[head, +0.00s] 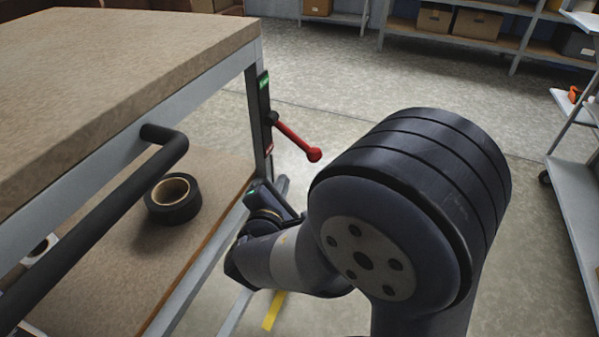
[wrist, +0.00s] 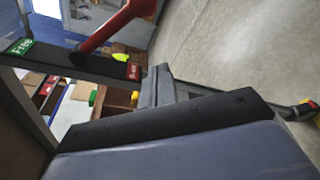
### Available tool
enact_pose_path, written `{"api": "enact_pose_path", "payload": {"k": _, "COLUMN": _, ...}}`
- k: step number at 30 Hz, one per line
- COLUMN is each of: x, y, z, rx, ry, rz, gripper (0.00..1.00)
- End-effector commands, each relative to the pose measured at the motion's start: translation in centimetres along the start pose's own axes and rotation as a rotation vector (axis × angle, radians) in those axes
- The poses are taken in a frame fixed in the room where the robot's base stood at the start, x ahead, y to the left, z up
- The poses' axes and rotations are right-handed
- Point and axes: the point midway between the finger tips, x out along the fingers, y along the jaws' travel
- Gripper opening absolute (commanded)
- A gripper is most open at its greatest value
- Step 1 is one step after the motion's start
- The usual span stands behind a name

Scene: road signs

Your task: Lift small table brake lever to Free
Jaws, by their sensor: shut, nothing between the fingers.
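The brake lever (head: 294,138) is a red rod with a red ball knob on a dark upright plate (head: 264,100) at the table's corner leg. It slopes down to the right from its pivot. A green label tops the plate and a red one is near its bottom. In the wrist view the green label (wrist: 20,47) reads Free, the red label (wrist: 133,72) is unreadable, and the lever (wrist: 120,20) runs out past the top edge. My gripper (wrist: 163,82) is shut and empty, below the lever and apart from it. My arm hides much of it in the head view.
The table (head: 120,60) has a black push handle (head: 100,220) on its near side. A black tape roll (head: 173,200) lies on its lower shelf. Another cart (head: 575,170) stands at the right and shelving at the back. The floor right of the lever is clear.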

Motion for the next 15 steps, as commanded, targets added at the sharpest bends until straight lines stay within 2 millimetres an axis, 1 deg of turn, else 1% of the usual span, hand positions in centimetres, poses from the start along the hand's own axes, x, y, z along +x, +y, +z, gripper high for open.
{"api": "enact_pose_path", "payload": {"k": 1, "x": 1.2, "y": -0.3, "z": -0.1, "rx": 0.001, "ry": -0.005, "rz": -0.003, "gripper": 0.00}}
{"api": "enact_pose_path", "payload": {"k": 4, "x": 3.0, "y": -0.3, "z": 0.0, "rx": 0.001, "ry": -0.005, "rz": -0.003, "gripper": 0.00}}
{"api": "enact_pose_path", "payload": {"k": 6, "x": 2.9, "y": -0.1, "z": 1.4, "rx": 0.004, "ry": -0.004, "rz": 0.000, "gripper": 0.00}}
{"api": "enact_pose_path", "payload": {"k": 9, "x": 3.2, "y": -0.1, "z": 2.5, "rx": 0.002, "ry": -0.003, "rz": 0.000, "gripper": 0.00}}
{"api": "enact_pose_path", "payload": {"k": 15, "x": 3.4, "y": -0.1, "z": 3.7, "rx": 0.001, "ry": -0.001, "rz": -0.001, "gripper": 0.00}}
